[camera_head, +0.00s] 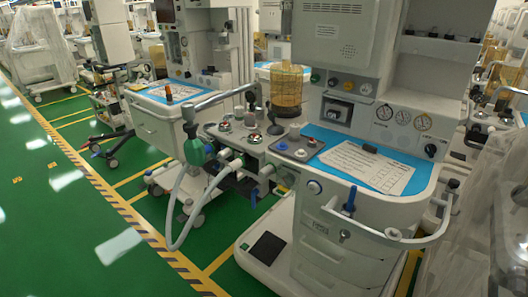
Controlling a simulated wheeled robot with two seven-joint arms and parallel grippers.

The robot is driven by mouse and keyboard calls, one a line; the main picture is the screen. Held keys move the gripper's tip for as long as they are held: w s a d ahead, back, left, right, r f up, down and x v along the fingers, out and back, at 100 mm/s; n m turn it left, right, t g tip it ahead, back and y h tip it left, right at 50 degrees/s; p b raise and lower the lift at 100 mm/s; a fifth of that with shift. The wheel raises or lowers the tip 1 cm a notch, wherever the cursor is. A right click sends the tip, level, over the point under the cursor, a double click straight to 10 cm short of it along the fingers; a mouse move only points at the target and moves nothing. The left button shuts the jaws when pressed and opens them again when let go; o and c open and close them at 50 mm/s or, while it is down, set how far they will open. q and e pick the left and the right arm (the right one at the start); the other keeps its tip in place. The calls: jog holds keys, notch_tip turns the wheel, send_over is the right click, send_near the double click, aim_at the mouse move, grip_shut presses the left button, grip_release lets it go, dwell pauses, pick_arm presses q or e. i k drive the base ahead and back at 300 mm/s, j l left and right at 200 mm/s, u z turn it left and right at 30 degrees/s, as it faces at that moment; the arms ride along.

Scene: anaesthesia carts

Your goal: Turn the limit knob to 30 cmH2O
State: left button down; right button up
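The anaesthesia cart (350,225) stands right of centre. Its side block (238,145) carries several small knobs and gauges, among them a round red-and-green one (224,126) and a dark knob (276,128). A grey panel (297,150) beside it has small round knobs, including a pale one (312,142). I cannot tell which knob is the limit knob, and no cmH2O scale is readable. Neither of my grippers is in view.
A clear amber canister (287,88) stands behind the panel. A printed sheet (367,166) lies on the blue worktop (420,181). White hoses (190,200) hang at the left, and a rail (385,237) juts out in front. Green floor (70,215) is free at left.

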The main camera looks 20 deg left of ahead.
aim_at(249, 121)
jog(key=i+j, duration=0.15)
jog(key=j, duration=0.2)
jog(key=i+j, duration=0.15)
jog(key=j, duration=0.25)
jog(key=i+j+z, duration=0.1)
jog(key=j, duration=0.25)
jog(key=i+j, duration=0.2)
jog(key=j, duration=0.2)
jog(key=i+j, duration=0.15)
jog(key=j, duration=0.25)
jog(key=i+j+z, duration=0.1)
jog(key=j, duration=0.25)
jog(key=i+j, duration=0.15)
jog(key=j, duration=0.25)
